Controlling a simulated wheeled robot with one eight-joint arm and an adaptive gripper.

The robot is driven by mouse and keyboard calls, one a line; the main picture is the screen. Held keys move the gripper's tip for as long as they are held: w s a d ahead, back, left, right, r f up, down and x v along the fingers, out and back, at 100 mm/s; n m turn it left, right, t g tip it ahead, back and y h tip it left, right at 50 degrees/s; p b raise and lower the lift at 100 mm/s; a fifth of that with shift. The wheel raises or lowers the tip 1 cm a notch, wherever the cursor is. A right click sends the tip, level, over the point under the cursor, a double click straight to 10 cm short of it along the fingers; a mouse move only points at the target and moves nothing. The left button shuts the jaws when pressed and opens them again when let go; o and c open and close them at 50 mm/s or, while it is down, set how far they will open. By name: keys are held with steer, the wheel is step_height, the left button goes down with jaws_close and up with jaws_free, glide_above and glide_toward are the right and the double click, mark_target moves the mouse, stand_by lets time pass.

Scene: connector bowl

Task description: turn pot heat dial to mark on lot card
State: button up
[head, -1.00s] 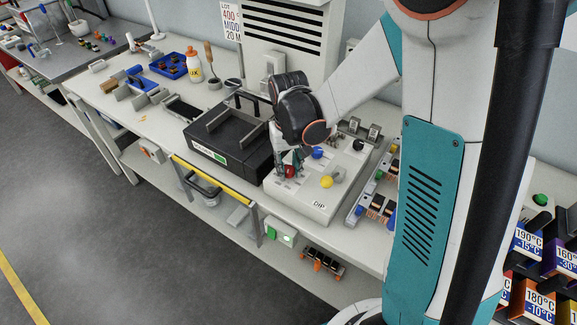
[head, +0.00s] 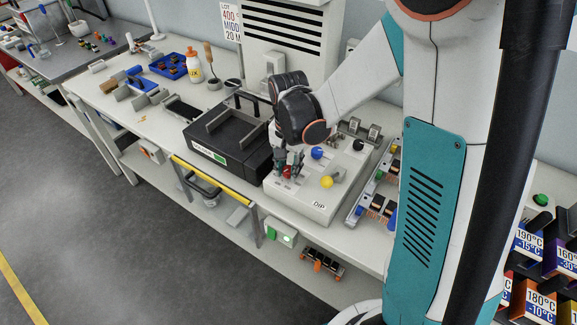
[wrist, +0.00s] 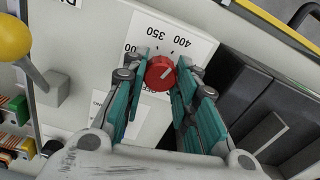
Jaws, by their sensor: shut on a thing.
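The red heat dial (wrist: 160,74) sits on a white scale plate with the marks 350 and 400 readable, upside down in the wrist view. Its pale pointer line slants toward the upper right there. The teal fingers of my gripper (wrist: 160,80) are closed on both sides of the dial. In the head view the dial (head: 287,172) shows between the fingertips of my gripper (head: 286,166), on the front of the light grey pot unit (head: 310,200) labelled DIP. The lot card (head: 231,22) hangs at the back, partly hidden; "LOT", "400" and "MIDD" are readable.
A yellow knob (head: 327,182) and a blue knob (head: 317,153) stand close right of the dial. A black box (head: 225,150) stands close on the left. A rack of components (head: 372,200) lies to the right.

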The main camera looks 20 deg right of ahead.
mark_target(289, 168)
stand_by(0.5)
steer(key=o, duration=1.1)
step_height(289, 168, up, 12)
steer(key=s+r+n+t, duration=0.1)
steer(key=s+n+t, duration=0.1)
steer(key=s, duration=0.3)
steer(key=s+r+n+t, duration=0.2)
steer(key=s+n, duration=0.2)
steer(key=s, duration=0.1)
steer(key=s+r+n+t, duration=0.2)
steer(key=s+n+t, duration=0.1)
steer(key=s, duration=0.2)
steer(key=shift+s+a+r, duration=0.1)
steer(key=shift+s+a, duration=0.05)
